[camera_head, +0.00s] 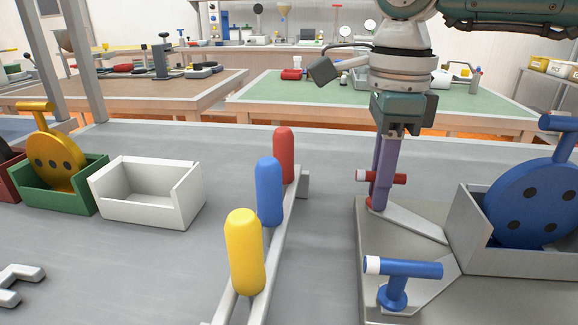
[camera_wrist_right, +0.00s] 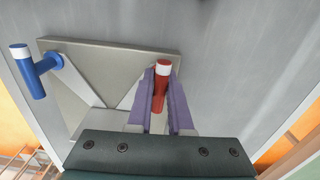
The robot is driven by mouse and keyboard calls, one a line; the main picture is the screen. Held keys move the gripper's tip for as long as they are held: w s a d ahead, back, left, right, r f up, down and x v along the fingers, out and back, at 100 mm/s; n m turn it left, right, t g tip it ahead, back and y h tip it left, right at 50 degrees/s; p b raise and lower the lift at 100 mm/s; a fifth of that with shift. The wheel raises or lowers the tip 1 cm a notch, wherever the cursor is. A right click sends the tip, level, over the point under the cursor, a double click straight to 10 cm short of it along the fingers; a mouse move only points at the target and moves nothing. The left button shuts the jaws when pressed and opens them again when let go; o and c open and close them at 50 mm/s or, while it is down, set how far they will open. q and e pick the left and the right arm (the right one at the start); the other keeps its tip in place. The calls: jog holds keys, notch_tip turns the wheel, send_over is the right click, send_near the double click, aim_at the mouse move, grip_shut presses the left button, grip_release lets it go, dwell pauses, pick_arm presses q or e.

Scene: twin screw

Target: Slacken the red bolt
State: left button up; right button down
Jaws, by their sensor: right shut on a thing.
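The red bolt (camera_head: 388,178) has a T-shaped handle with a white end and stands at the far left corner of a grey fixture plate (camera_head: 370,245). My right gripper (camera_head: 382,190) comes down from above with its purple fingers on either side of the red handle. In the right wrist view the right gripper (camera_wrist_right: 160,98) is shut on the red bolt (camera_wrist_right: 161,85), with the white end sticking out past the fingers. The fingers hide part of the bolt. My left gripper is not in view.
A blue T-handled bolt (camera_head: 404,268) stands nearer on the same fixture, also in the right wrist view (camera_wrist_right: 40,68). A blue disc (camera_head: 530,205) with holes sits in a grey holder to the right. Yellow (camera_head: 244,250), blue (camera_head: 269,190) and red (camera_head: 284,155) pegs stand left of the fixture.

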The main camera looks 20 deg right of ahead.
jog(key=n+b, duration=0.1)
jog(key=n, duration=0.4)
jog(key=shift+n+b, duration=0.3)
dwell(0.4)
jog(key=c, duration=0.8)
grip_release()
jog(key=shift+c, duration=0.2)
notch_tip(320, 180, up, 10)
